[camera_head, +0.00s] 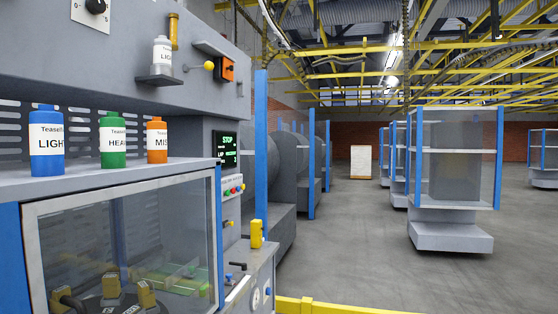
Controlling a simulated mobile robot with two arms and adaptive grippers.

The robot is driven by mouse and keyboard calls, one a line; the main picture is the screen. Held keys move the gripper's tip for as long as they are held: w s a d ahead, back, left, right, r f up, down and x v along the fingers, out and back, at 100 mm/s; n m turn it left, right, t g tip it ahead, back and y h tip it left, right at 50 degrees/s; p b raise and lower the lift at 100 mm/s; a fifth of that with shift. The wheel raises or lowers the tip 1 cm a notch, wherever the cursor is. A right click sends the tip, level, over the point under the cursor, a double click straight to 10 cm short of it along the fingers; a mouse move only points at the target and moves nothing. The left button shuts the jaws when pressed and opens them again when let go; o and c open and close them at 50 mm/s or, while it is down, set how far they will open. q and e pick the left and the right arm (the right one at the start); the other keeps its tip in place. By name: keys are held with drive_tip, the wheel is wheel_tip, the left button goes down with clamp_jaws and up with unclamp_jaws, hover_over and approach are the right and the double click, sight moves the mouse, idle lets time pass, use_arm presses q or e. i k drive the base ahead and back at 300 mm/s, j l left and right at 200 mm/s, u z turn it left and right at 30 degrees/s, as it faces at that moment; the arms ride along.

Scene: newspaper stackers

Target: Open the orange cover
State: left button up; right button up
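A small orange box (228,68) with a dark middle is fixed to the grey machine panel at the upper left, beside a yellow round knob (209,65). It looks like the orange cover, but it is too small to tell how it is hinged or whether it is shut. An orange bottle (156,140) stands on the machine's ledge. Neither of my grippers shows in the head view.
Blue (47,143) and green (112,141) bottles share the ledge above a framed window (125,240). A control panel (228,185) stands right of it. A yellow rail (335,306) crosses the bottom. Wheeled glass-sided stackers (452,240) stand right; the floor between is clear.

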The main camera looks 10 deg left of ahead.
sight(228, 65)
drive_tip(key=i+l+u, duration=0.1)
drive_tip(key=i+u, duration=0.35)
drive_tip(key=i+l+u, duration=0.45)
drive_tip(key=i, duration=0.2)
drive_tip(key=i+l+u, duration=0.4)
drive_tip(key=i, duration=0.05)
